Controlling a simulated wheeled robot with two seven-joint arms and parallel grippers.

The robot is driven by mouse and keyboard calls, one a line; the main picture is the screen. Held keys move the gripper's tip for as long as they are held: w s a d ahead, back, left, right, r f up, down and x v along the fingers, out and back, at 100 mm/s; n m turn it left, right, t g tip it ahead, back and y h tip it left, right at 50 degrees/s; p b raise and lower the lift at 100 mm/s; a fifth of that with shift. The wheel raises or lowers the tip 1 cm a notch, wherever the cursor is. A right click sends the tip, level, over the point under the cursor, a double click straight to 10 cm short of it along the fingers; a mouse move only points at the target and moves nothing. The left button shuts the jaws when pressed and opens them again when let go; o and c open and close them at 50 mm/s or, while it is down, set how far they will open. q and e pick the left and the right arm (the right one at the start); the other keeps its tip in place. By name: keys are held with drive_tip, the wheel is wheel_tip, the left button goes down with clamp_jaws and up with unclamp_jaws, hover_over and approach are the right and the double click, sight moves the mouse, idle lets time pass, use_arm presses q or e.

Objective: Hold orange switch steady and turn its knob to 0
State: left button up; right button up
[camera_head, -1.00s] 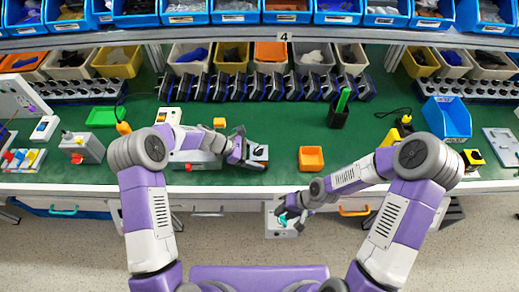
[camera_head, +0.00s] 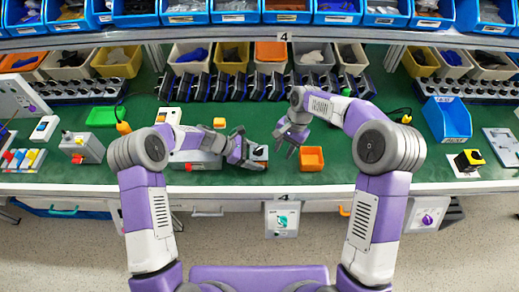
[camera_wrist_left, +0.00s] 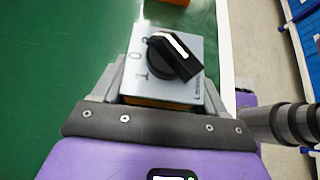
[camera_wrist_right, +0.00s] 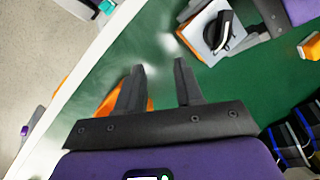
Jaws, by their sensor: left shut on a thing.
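The orange switch (camera_wrist_left: 165,80) has a grey face, a black knob and an orange lower part. It sits between the fingers of my left gripper (camera_head: 250,155), which is shut on it above the green bench. In the left wrist view the black knob (camera_wrist_left: 175,58) has a white pointer line lying at a slant, and printed marks including 1 and 0 are beside it. Which mark it points to is hard to tell. My right gripper (camera_wrist_right: 160,68) is open and empty. It hangs just right of the switch (camera_wrist_right: 213,30), apart from it.
A row of black and blue devices (camera_head: 250,88) lies behind. A box with a teal knob (camera_head: 283,218) is at the bench front. The bench front edge (camera_head: 230,189) is close.

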sight(259, 148)
drive_tip(key=w+a+r+m, duration=0.2)
drive_tip(key=a+r, duration=0.6)
drive_tip(key=shift+h, duration=0.3)
drive_tip(key=shift+w+f, duration=0.15)
drive_tip(key=shift+f, duration=4.25)
clamp_jaws()
